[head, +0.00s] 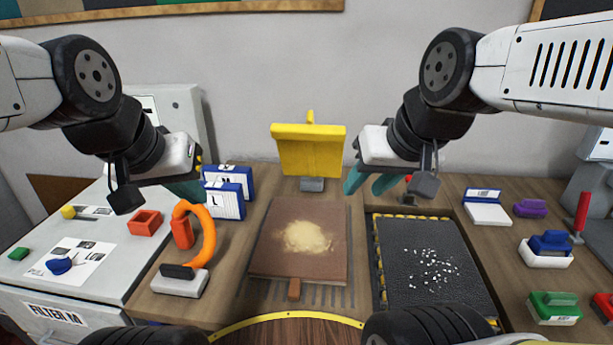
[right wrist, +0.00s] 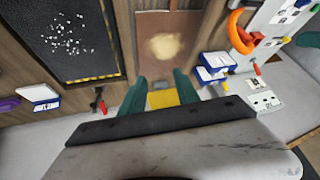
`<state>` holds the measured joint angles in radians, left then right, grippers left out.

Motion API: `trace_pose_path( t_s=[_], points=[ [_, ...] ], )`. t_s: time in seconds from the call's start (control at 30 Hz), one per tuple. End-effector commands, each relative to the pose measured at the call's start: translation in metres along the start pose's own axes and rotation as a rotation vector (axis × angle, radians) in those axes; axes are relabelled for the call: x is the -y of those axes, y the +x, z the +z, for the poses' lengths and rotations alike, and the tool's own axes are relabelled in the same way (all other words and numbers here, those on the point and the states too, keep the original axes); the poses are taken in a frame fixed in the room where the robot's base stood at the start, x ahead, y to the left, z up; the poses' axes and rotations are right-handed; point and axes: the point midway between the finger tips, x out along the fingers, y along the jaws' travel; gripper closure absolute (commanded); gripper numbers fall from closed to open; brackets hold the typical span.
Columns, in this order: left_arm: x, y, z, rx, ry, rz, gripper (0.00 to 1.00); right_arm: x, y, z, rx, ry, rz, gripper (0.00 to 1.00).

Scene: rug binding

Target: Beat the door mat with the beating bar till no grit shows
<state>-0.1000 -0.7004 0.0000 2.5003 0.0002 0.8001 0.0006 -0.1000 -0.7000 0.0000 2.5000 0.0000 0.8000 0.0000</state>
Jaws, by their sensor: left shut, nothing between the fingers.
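A brown mat (head: 270,260), seemingly the door mat, lies flat over a slotted area of the bench with a patch of tan grit (head: 306,237) at its middle. The grit also shows in the right wrist view (right wrist: 166,46). A yellow panel (head: 308,150) stands upright behind the mat on a grey foot; I cannot tell whether it is the beating bar. My right gripper (head: 370,184) is open, to the right of the panel. Its two teal fingers (right wrist: 160,92) are apart, with yellow visible between them, seemingly not gripped. My left gripper (head: 194,188) is shut and empty, near blue-and-white boxes.
A black textured surface (head: 455,285) with white flecks and yellow-black edges lies right of the mat. Blue-and-white boxes (head: 226,200) and an orange looped tool (head: 205,235) stand left of it. Several brushes or blocks, including a green one (head: 554,306), are at the far right.

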Motion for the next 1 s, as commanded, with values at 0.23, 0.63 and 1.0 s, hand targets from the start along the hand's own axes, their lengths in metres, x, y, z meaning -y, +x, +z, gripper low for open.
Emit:
trace_pose_path(
  t_s=[0.23,0.63,1.0],
  points=[
    [0.0,0.0,0.0,0.0,0.001,0.0,1.0,0.0,0.0,0.0,0.0,0.0,0.0,0.62],
    [0.0,0.0,0.0,0.0,0.001,0.0,1.0,0.0,-0.011,-0.049,0.037,0.001,0.025,1.0],
    [0.0,0.0,0.0,0.0,0.001,0.0,1.0,0.007,-0.017,-0.174,0.131,0.026,0.102,1.0]
  ],
)
